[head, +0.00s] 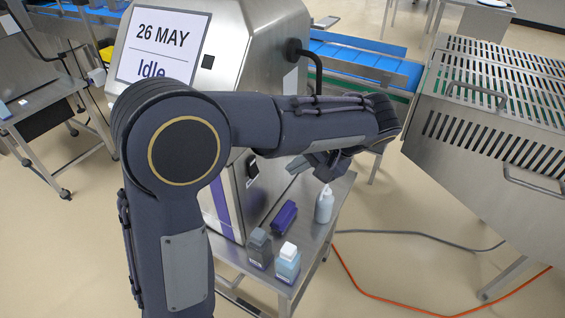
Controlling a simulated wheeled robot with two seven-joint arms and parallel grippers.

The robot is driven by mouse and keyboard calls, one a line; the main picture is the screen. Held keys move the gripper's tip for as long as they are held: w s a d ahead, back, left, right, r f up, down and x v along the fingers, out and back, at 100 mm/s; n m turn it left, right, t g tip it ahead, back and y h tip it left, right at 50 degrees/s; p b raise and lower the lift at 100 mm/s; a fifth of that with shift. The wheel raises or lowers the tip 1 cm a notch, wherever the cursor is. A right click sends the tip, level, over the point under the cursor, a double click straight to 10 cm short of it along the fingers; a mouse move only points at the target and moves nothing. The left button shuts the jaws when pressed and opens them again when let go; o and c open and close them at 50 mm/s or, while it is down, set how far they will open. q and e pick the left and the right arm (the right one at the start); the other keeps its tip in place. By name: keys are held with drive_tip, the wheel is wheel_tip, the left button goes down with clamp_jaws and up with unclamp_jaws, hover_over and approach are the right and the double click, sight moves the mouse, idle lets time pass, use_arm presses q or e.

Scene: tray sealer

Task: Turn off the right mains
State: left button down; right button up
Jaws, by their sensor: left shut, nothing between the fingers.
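The steel tray sealer (262,50) stands in the middle, with a sign reading "26 MAY" and "Idle" on its front. A small dark switch-like fitting (252,168) shows on its right side, below my left forearm; its position is too small to tell. My left arm reaches across the front of the machine. My left gripper (298,168) is shut and empty, just right of that fitting, partly hidden by my own wrist. I cannot tell whether it touches the machine. My right gripper is not in view.
A steel side table (312,244) holds a white bottle (325,204), a purple object (284,217), and dark and blue bottles (287,264). A slotted steel cover (480,150) stands at right. Orange and grey cables (365,290) lie on the floor. A blue conveyor (360,62) runs behind.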

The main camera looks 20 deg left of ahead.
use_arm(q)
drive_tip(key=shift+w+d+r+y, duration=0.25)
drive_tip(key=shift+w+d+y, duration=0.15)
drive_tip(key=shift+w+d, duration=0.35)
drive_tip(key=shift+s, duration=0.1)
approach(256, 175)
wheel_tip(256, 175, down, 4)
drive_tip(key=shift+a+f+p, duration=0.1)
drive_tip(key=shift+a+p, duration=0.7)
drive_tip(key=shift+a, duration=1.2)
drive_tip(key=shift+f, duration=0.1)
